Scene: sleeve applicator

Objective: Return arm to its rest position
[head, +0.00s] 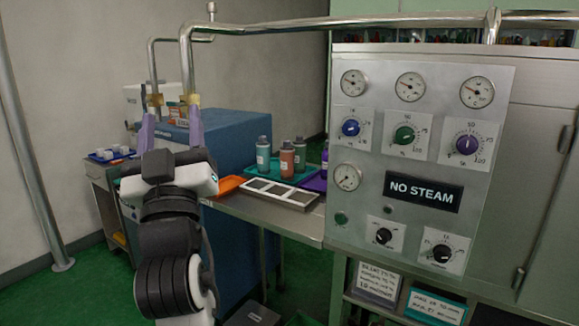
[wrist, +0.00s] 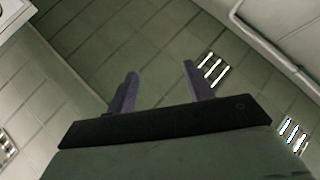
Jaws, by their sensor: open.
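My gripper (head: 172,113) is in the left half of the head view, at the end of my raised arm. Its two purple-grey fingers point upward and stand apart with nothing between them. The wrist view also shows my gripper (wrist: 160,70) open and empty, against a tiled ceiling with bright slatted lights (wrist: 213,68). In the head view the fingers overlap the bent metal pipe and the blue machine behind them; I cannot tell the exact gap.
A control panel (head: 376,205) with gauges and knobs stands at the right. A metal table (head: 270,222) holds bottles (head: 286,160) and a white-framed tray (head: 282,193). A blue machine (head: 235,135) is behind my arm. A steel pipe (head: 270,27) runs overhead. Green floor (head: 60,295) is clear at lower left.

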